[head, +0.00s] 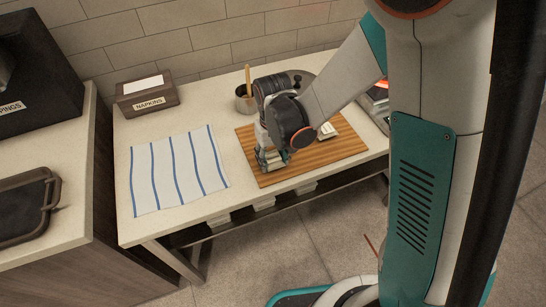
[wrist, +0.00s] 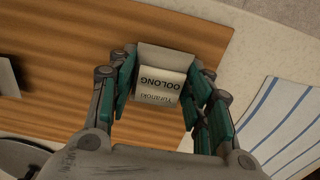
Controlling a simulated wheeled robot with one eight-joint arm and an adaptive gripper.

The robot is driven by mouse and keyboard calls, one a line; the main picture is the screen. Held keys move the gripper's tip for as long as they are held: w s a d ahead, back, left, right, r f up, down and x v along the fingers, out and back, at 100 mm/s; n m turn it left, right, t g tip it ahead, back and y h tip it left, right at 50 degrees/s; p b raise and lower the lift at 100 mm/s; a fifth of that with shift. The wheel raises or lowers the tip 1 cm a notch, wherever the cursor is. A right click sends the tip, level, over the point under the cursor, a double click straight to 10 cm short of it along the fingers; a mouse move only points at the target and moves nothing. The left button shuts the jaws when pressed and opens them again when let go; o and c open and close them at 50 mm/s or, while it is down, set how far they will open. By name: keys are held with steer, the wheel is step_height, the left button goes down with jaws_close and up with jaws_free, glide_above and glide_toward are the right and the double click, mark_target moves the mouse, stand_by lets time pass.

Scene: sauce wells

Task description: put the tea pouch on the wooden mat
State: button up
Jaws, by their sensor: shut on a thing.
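The tea pouch (wrist: 163,90), grey-white with "OOLONG" on its label, sits between the two teal fingers of my gripper (wrist: 164,76) in the wrist view. My gripper is shut on it. In the head view my gripper (head: 269,160) points down over the left part of the striped wooden mat (head: 335,152). The mat (wrist: 75,40) also fills much of the wrist view beneath the pouch. Whether the pouch touches the mat I cannot tell. My wrist hides part of the mat in the head view.
A small white item (head: 327,131) is on the mat's right part. A blue-striped cloth (head: 178,172) lies left of the mat. A metal cup (head: 244,103) with a wooden-handled tool stands behind, and a napkin box (head: 148,94) at the back left.

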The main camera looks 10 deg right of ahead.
mark_target(273, 157)
steer(key=o, duration=1)
steer(key=shift+r, duration=0.1)
step_height(273, 157, up, 12)
steer(key=p, duration=0.5)
